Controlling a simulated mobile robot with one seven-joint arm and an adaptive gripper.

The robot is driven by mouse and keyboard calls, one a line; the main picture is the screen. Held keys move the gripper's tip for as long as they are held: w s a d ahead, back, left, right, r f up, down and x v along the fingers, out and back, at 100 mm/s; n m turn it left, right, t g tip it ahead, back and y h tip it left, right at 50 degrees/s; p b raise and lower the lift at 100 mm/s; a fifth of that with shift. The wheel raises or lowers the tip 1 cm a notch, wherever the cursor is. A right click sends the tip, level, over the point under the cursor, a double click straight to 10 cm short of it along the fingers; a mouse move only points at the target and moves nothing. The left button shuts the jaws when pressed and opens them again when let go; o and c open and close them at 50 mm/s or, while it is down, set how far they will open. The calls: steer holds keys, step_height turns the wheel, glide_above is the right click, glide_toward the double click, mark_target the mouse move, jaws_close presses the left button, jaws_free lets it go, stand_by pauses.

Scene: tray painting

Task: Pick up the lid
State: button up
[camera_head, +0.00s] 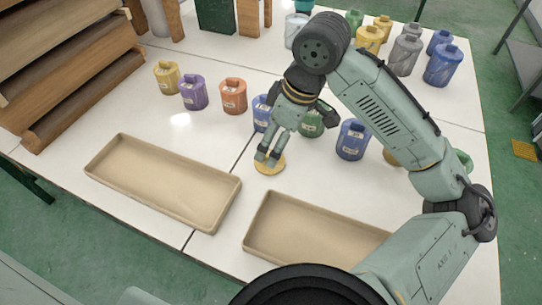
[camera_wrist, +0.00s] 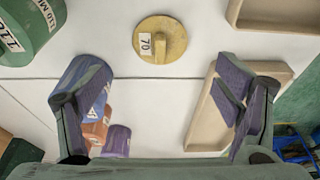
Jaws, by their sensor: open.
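The lid (camera_head: 272,168) is a round yellow disc lying flat on the white table, between the two trays and the row of pots. In the wrist view the lid (camera_wrist: 176,51) shows a raised bar handle and a label reading 70. My gripper (camera_head: 267,157) is above the lid in the head view and hides part of it. In the wrist view my gripper (camera_wrist: 155,98) is open with nothing between its fingers, and the lid appears beyond the fingertips near the top edge. I cannot tell the exact height of the fingers over the lid.
Two shallow beige trays, one at left (camera_head: 120,184) and one at right (camera_head: 268,250), lie in front. A yellow pot (camera_head: 167,78), purple pot (camera_head: 193,93), orange pot (camera_head: 233,96) and blue pot (camera_head: 352,140) stand behind. More pots stand at the back right.

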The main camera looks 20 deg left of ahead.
mark_target(264, 169)
steer(key=x, duration=0.3)
steer(key=p+x, duration=0.1)
steer(key=x, duration=0.2)
steer(key=shift+d+f, duration=0.15)
steer(key=shift+f, duration=0.25)
steer(key=c, duration=1)
steer(key=shift+r, duration=0.1)
steer(key=shift+c, duration=0.2)
